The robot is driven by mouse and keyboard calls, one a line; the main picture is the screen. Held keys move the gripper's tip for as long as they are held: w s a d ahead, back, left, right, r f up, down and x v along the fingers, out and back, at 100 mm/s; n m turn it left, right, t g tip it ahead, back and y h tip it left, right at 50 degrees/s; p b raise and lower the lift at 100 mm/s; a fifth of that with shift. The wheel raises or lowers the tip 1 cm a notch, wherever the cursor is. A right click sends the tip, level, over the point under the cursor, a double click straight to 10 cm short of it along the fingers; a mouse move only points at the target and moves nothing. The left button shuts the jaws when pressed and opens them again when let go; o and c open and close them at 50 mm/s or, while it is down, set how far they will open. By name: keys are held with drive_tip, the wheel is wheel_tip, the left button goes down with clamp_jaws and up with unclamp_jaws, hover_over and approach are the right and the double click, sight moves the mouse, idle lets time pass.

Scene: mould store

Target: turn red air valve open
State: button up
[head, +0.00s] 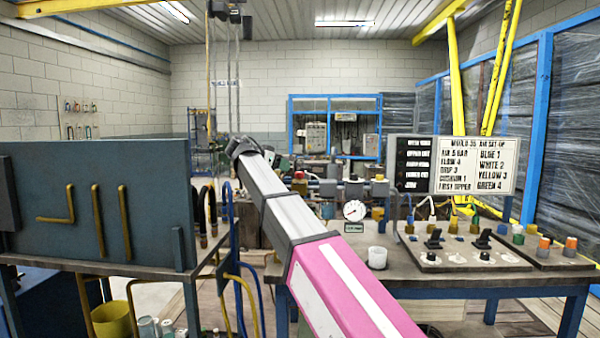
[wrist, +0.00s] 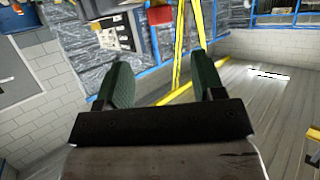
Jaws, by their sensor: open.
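A small red knob (head: 300,176), which looks like the red air valve, sits on a pipe line at the back of the bench, just right of my arm. Its handle is too small to tell which way it is turned. A round pressure gauge (head: 355,210) stands right of it and lower. My gripper (wrist: 163,82) shows in the wrist view with two dark green fingers apart and nothing between them. In the head view my arm reaches up and left, and its fingers cannot be made out clearly. I cannot pick out the valve in the wrist view.
The bench (head: 480,279) carries a white cup (head: 377,257), a control panel (head: 470,252) with black switches, and a sign board (head: 474,165). A large grey-blue block (head: 90,210) with brass pipes fills the left. Blue and yellow hoses (head: 240,275) hang between them.

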sight(300, 176)
drive_tip(key=x, duration=1.1)
drive_tip(key=shift+w, duration=0.1)
drive_tip(key=c, duration=0.9)
